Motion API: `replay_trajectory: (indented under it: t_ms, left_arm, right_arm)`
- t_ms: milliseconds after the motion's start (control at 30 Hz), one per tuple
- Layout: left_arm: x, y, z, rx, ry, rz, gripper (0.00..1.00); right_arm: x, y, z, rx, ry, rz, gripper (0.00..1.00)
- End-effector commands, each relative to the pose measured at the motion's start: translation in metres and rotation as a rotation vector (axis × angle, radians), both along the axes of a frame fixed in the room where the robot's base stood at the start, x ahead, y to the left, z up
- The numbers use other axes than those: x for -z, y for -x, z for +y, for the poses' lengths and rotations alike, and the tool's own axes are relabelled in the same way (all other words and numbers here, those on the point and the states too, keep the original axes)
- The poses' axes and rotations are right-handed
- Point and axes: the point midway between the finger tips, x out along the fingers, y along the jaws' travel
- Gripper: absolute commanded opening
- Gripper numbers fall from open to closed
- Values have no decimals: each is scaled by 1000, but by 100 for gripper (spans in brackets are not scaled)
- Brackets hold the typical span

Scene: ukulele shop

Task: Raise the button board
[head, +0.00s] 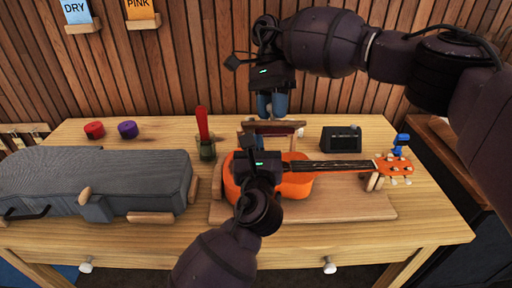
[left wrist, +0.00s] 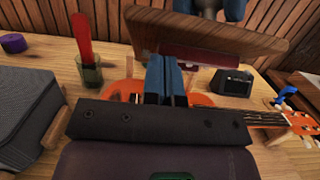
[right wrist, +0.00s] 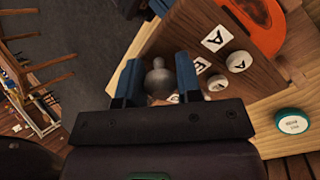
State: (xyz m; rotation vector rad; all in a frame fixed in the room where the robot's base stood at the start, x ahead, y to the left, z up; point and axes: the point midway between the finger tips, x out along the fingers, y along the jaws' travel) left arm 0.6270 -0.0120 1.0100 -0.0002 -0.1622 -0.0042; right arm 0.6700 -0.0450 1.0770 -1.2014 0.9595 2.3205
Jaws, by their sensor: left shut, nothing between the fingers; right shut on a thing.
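The button board (head: 290,127) is a brown wooden panel standing tilted behind the orange ukulele (head: 297,186). In the right wrist view the board (right wrist: 205,22) carries round and square white pieces marked with letters. My right gripper (head: 272,112) is shut on a grey knob (right wrist: 158,80) at the board; the fingers hide part of the knob's surroundings. In the left wrist view the board's plain back (left wrist: 190,33) shows, with a dark red strip (left wrist: 200,56) below it. My left gripper (left wrist: 165,75) is shut and empty, over the ukulele body and in front of the board.
A grey case (head: 95,180) fills the table's left side. A glass (head: 207,150) with a red item stands left of the ukulele. A black device (head: 341,139) and a blue item (head: 401,140) are to the right. Red (head: 94,130) and purple (head: 128,129) discs lie at the back left.

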Motion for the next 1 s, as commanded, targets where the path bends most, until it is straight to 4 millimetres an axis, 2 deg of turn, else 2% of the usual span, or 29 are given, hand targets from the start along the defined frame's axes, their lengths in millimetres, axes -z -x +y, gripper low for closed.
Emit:
replay_trajectory:
  t_ms: [33, 200, 633, 1000]
  left_arm:
    - [-8, -3, 3, -7, 3, -14, 0]
    - [-8, -3, 3, -8, 3, -15, 0]
    - [-8, -3, 3, -8, 3, -15, 0]
    - [-5, -2, 2, -5, 2, -8, 0]
  right_arm:
    - [4, 4, -1, -11, 10, 17, 36]
    - [4, 4, -1, -9, 10, 16, 58]
    - [1, 0, -2, -5, 12, 12, 58]
    - [-34, -23, 1, -3, 10, 7, 58]
